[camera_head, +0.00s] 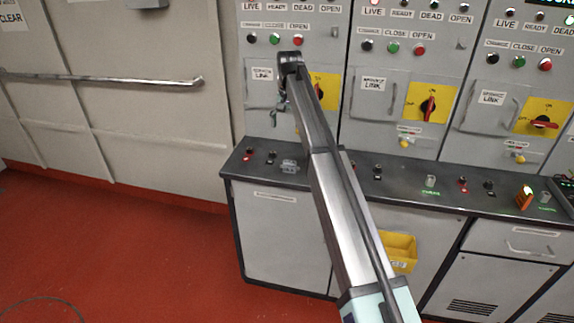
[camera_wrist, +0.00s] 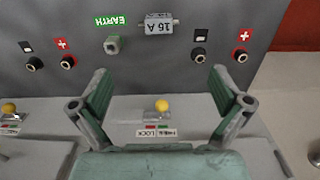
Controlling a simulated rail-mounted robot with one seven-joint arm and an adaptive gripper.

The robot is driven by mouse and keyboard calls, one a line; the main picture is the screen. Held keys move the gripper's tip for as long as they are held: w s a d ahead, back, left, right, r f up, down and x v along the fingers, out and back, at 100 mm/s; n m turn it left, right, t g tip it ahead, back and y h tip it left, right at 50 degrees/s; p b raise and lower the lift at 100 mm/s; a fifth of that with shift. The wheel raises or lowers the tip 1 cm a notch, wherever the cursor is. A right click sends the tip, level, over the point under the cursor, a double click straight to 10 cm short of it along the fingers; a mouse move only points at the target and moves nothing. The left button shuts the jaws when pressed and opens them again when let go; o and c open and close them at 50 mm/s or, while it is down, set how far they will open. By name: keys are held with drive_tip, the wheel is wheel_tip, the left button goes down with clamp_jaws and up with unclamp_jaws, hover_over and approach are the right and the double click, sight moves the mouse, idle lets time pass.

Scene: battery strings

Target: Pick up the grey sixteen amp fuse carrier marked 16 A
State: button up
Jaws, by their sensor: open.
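The grey fuse carrier marked 16 A (camera_wrist: 158,24) lies on the dark bench top near the upper middle of the wrist view, its label upside down. In the head view it is a small grey block (camera_head: 289,166) on the bench ledge, left of my arm. In the head view my gripper (camera_head: 279,108) hangs above the ledge and is partly hidden by the arm.
A yellow knob (camera_wrist: 162,105) shows between the fingers. Upright panels with yellow rotary switches (camera_head: 428,104) rise behind the ledge. An orange object (camera_head: 524,197) stands farther right.

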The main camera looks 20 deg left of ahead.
drive_tip(key=p, duration=0.2)
approach(290, 162)
wheel_tip(290, 162, down, 5)
drive_tip(key=shift+a+f, duration=0.15)
drive_tip(key=shift+f+p, duration=1.2)
drive_tip(key=shift+f, duration=1.45)
drive_tip(key=c, duration=1.1)
